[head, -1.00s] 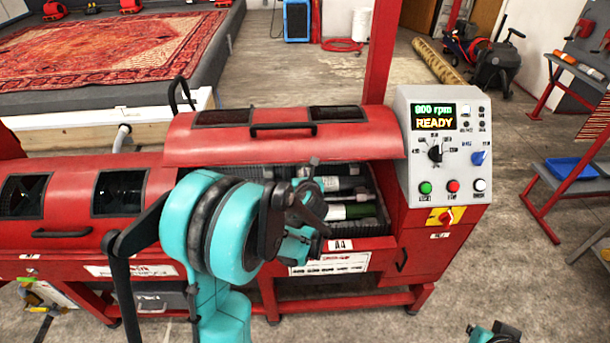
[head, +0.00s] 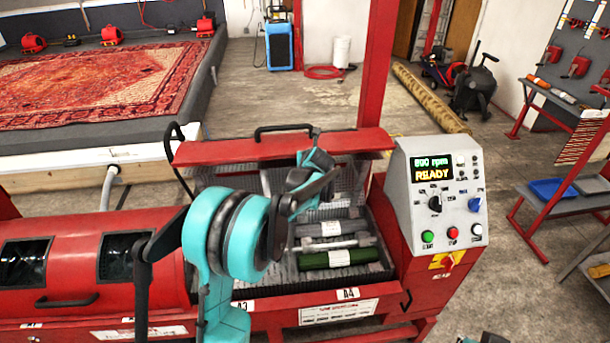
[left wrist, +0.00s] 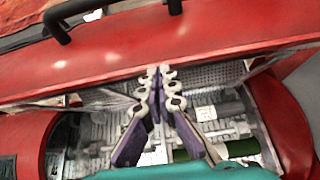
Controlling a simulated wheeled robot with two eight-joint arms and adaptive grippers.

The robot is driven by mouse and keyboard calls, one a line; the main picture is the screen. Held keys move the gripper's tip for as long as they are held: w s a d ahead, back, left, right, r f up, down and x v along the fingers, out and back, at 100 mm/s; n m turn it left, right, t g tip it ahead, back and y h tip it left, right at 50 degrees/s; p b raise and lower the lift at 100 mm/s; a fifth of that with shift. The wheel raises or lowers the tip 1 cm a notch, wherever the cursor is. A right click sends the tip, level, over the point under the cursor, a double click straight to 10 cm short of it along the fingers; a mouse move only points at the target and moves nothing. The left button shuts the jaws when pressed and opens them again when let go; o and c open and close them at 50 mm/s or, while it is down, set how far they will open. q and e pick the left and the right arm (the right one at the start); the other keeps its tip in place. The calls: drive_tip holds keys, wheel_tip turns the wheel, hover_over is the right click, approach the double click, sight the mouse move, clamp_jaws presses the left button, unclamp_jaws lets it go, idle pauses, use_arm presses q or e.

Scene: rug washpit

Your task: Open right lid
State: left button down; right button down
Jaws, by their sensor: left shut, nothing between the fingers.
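The red right lid (head: 220,153) is raised and tilted up over the right compartment, with its black handle (head: 283,129) at the top. It also fills the upper part of the left wrist view (left wrist: 220,35). My left gripper (head: 318,150) is shut and empty, at the lid's lower edge. In the left wrist view its closed fingertips (left wrist: 158,70) are right at that edge; whether they touch it I cannot tell. My arm hides part of the opening. Of my right arm only a sliver shows at the bottom; its gripper is out of view.
The open compartment holds grey rolls and a green roll (head: 339,258). The red left lid (head: 75,262) is closed. A control panel (head: 437,190) reading READY stands just right of the opening, and a red post (head: 377,70) rises behind it.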

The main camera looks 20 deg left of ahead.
use_arm(q)
drive_tip(key=w+a+r, duration=0.1)
drive_tip(key=w, duration=0.1)
drive_tip(key=w+a+r+p, duration=0.1)
drive_tip(key=w+a, duration=0.1)
drive_tip(key=w, duration=0.1)
drive_tip(key=w+a+r, duration=0.1)
drive_tip(key=w, duration=0.1)
drive_tip(key=shift+w+a+r+p, duration=0.3)
drive_tip(key=shift+a+p, duration=0.05)
